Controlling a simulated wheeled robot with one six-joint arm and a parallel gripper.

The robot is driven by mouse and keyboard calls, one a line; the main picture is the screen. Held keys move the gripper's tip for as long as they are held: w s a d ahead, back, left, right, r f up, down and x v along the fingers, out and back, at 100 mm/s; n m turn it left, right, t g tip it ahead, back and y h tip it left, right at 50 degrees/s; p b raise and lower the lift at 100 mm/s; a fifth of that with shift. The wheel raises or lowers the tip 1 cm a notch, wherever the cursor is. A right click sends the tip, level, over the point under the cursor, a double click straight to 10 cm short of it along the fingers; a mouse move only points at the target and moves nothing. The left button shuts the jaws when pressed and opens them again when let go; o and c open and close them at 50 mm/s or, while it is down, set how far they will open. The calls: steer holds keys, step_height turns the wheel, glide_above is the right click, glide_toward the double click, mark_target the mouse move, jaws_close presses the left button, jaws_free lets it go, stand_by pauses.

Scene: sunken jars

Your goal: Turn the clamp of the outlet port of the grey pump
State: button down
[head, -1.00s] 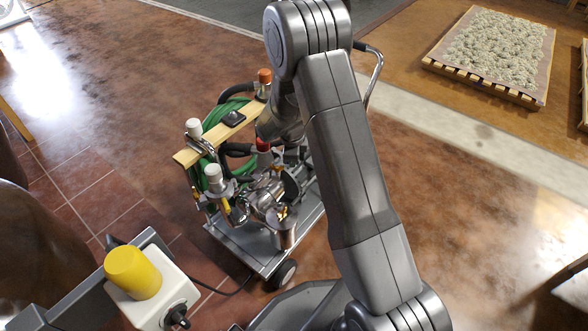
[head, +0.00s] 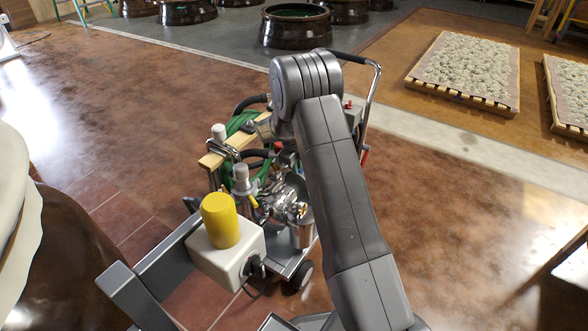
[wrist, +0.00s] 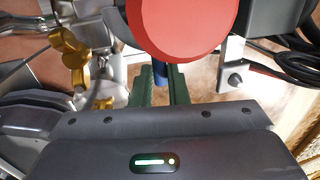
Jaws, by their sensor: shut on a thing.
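The pump cart (head: 290,262) stands ahead of me, with shiny metal pump parts (head: 288,208) low on it, partly behind my arm. In the wrist view, my gripper (wrist: 160,88) has dark green fingers closed on a narrow blue part (wrist: 160,74). Most of that part is hidden beyond the fingers and under a large red disc (wrist: 185,25). I cannot tell whether the blue part belongs to the outlet clamp. A gold wing-shaped fitting (wrist: 72,52) sits on silver metalwork at the left, apart from the fingers. In the head view my arm hides the gripper.
Black cables (wrist: 285,55) run at the right in the wrist view. Dark jars (head: 296,27) and a slatted rack (head: 466,72) are farther back. Brown floor is open at the right.

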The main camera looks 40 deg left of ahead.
steer(key=shift+s, duration=0.1)
steer(key=c, duration=1.4)
jaws_free()
steer(key=shift+a, duration=0.1)
steer(key=shift+r, duration=0.1)
step_height(320, 180, up, 13)
steer(key=s+p, duration=0.2)
steer(key=p, duration=0.2)
steer(key=shift+s+r, duration=0.15)
steer(key=shift+s, duration=0.2)
